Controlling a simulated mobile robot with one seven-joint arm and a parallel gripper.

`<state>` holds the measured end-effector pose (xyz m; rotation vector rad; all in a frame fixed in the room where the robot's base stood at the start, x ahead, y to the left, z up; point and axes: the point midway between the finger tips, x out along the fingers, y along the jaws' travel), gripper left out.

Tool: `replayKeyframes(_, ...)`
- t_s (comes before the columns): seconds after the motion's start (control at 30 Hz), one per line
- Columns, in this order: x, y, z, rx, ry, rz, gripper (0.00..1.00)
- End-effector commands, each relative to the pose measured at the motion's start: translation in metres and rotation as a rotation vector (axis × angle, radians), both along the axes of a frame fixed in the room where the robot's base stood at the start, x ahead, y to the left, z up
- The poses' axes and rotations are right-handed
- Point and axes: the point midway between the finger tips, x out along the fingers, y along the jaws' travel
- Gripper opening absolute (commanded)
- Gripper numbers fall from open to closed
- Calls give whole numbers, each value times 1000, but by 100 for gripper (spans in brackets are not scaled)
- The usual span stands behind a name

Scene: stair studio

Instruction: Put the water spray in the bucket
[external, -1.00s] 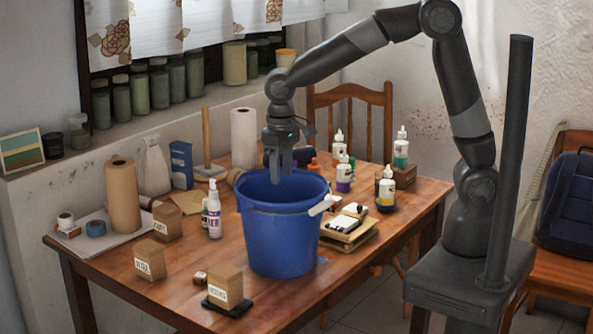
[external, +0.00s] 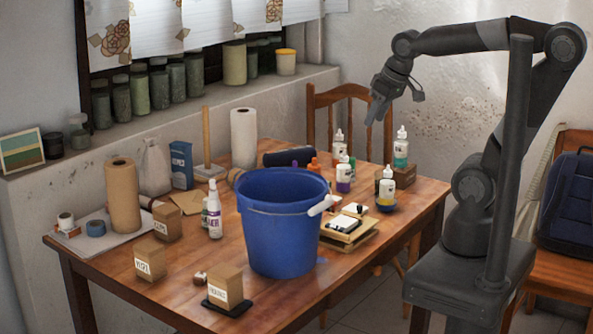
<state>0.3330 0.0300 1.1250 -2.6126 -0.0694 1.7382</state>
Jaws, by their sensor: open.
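The blue bucket (external: 282,230) stands upright on the wooden table, its white handle grip hanging at the right of the rim. Its bottom is hidden, so I cannot tell whether anything lies inside. A white spray-type bottle (external: 155,168) stands at the back left by the wall; its top is unclear. A smaller white bottle with a purple label (external: 214,210) stands left of the bucket. I cannot tell for certain which bottle is the water spray. My gripper (external: 374,112) is open and appears empty, raised to the right of the bucket, well above the table's back right part.
Small bottles (external: 386,188) and a stack of pads (external: 345,226) stand right of the bucket. Cardboard boxes (external: 150,260), a brown roll (external: 122,197) and a white paper roll (external: 243,138) are on the left and back. A wooden chair (external: 350,95) stands behind the table.

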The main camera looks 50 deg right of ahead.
Motion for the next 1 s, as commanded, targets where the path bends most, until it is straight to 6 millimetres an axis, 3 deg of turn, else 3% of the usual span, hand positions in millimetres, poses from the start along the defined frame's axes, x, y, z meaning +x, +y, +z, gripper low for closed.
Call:
replayKeyframes(0.1,-23,-18,-1,-10,-53,-24,46)
replayKeyframes(0.3,-41,-30,-4,-24,-93,-37,46)
replayKeyframes(1.0,-43,-31,-5,-26,-95,-36,46)
